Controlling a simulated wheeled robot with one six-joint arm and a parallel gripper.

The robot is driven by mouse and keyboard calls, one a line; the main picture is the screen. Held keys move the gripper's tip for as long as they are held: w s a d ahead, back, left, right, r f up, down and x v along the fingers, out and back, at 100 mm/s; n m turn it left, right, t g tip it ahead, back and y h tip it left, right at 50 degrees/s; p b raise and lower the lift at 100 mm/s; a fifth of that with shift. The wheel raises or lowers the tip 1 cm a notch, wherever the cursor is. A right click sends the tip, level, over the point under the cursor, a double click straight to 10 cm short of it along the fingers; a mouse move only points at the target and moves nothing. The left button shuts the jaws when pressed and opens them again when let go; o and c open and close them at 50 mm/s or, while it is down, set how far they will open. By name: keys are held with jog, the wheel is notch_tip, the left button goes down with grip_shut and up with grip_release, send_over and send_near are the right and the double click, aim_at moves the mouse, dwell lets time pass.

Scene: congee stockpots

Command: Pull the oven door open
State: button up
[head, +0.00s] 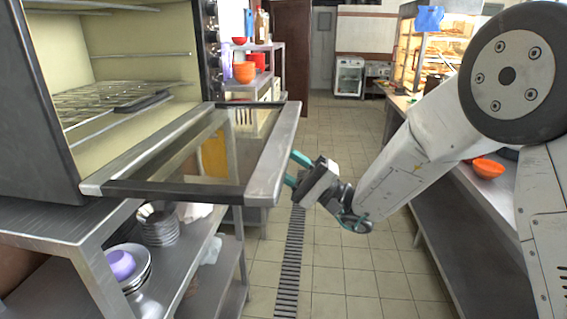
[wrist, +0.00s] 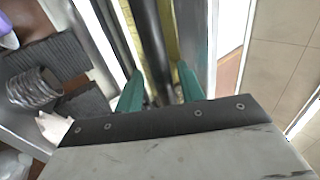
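The oven (head: 40,90) stands at the left in the head view. Its glass door (head: 272,160) is hinged down and lies about level, leaving the pale oven interior (head: 130,65) exposed. My gripper (head: 291,168) is at the door's outer right edge, its teal fingers pointing at it. In the wrist view my fingers (wrist: 160,88) are spread apart, with dark and metal strips of the door or oven (wrist: 150,40) showing beyond and between them. The fingers do not look closed on anything. Whether they touch the door edge is unclear.
A steel shelf table (head: 60,235) carries the oven, with stacked plates (head: 158,224) and a purple bowl (head: 121,264) below. A counter with an orange bowl (head: 488,168) runs along the right. The tiled aisle (head: 340,240) between is clear.

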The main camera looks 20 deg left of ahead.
jog(key=s+v, duration=0.1)
jog(key=v, duration=0.6)
jog(key=shift+w+d+f, duration=0.2)
jog(key=shift+w+d, duration=0.1)
jog(key=shift+w, duration=0.2)
jog(key=s+f+m+g+h, duration=0.1)
jog(key=s+f+g+h, duration=0.35)
jog(key=s, duration=0.25)
jog(key=s+d+g+h, duration=0.2)
jog(key=s+d+h, duration=0.7)
jog(key=s, duration=0.2)
jog(key=s+d+r+t+h, duration=0.2)
jog(key=s+d+t+h, duration=0.1)
jog(key=d, duration=0.5)
jog(key=s+d+r+t+h, duration=0.2)
jog(key=s+d+t+h, duration=0.1)
jog(key=d, duration=0.6)
jog(key=s+d+r+t+h, duration=0.2)
jog(key=s+d+t+h, duration=0.2)
jog(key=d, duration=0.5)
jog(key=shift+t+h, duration=0.45)
jog(key=shift+t, duration=0.2)
